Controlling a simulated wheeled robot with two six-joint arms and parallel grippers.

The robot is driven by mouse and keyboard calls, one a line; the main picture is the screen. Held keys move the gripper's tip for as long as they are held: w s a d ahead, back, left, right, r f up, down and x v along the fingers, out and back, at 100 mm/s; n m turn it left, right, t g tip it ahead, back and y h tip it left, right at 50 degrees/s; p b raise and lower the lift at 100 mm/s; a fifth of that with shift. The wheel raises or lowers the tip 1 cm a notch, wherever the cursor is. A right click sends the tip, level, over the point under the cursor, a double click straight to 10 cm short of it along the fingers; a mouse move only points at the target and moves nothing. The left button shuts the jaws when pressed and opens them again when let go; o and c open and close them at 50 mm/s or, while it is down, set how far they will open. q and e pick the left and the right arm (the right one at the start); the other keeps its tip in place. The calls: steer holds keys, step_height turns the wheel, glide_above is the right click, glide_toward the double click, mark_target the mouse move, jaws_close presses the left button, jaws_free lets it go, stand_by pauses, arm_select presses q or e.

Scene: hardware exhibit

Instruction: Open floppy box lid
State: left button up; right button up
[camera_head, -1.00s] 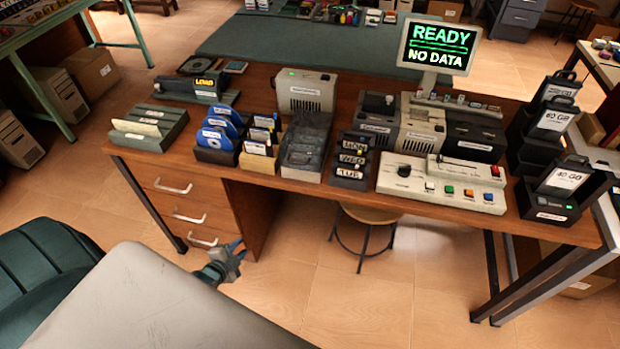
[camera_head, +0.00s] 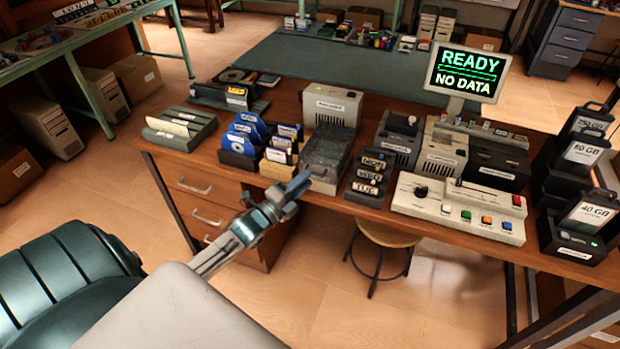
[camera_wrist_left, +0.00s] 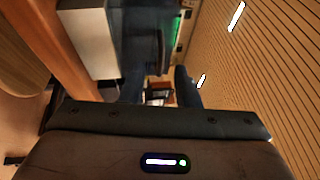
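The floppy box (camera_head: 325,152) stands at the front of the wooden desk, left of the middle. Its smoky, see-through lid lies down over its pale grey base, so the lid looks closed. My left gripper (camera_head: 304,182) is in front of the desk edge, just in front of and slightly left of the box, with no clear contact. In the left wrist view, the two dark fingers (camera_wrist_left: 160,85) stand apart with an empty gap between them. My right gripper is not in view.
Open holders with blue discs (camera_head: 240,142) and floppies (camera_head: 281,150) stand left of the box. A black rack of labelled cartridges (camera_head: 367,178) stands close on its right. A cream button console (camera_head: 459,206) lies farther right. A monitor (camera_head: 467,72) reads "READY NO DATA".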

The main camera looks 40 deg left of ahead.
arm_select(q)
steer(key=shift+p+x, duration=0.3)
steer(key=shift+x, duration=1.15)
jaws_close()
